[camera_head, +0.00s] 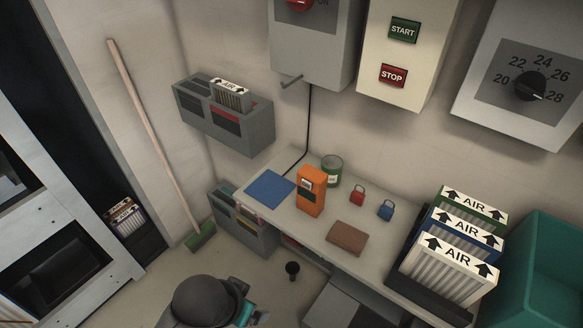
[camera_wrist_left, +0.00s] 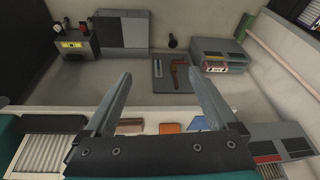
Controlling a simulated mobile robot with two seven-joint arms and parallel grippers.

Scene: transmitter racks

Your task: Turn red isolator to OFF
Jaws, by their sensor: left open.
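The red isolator (camera_head: 299,4) is a red rotary knob on a dark panel. It sits on the front of a grey wall box (camera_head: 306,38) at the top of the head view. The top edge cuts it off, and part of an "ON" label shows to its right. My left gripper (camera_wrist_left: 160,74) shows in the left wrist view with its two fingers wide apart and nothing between them. The isolator does not show in that view. In the head view, a dark rounded part of my arm shows at the bottom, well below the isolator. My right gripper is not in view.
A bench (camera_head: 269,220) below the box holds a blue mat (camera_head: 269,188), an orange device (camera_head: 311,191), two padlocks and a brown wallet (camera_head: 347,238). AIR filters (camera_head: 449,262) stand at right. A START/STOP box (camera_head: 402,56) and a dial panel (camera_head: 530,87) hang right of the isolator box.

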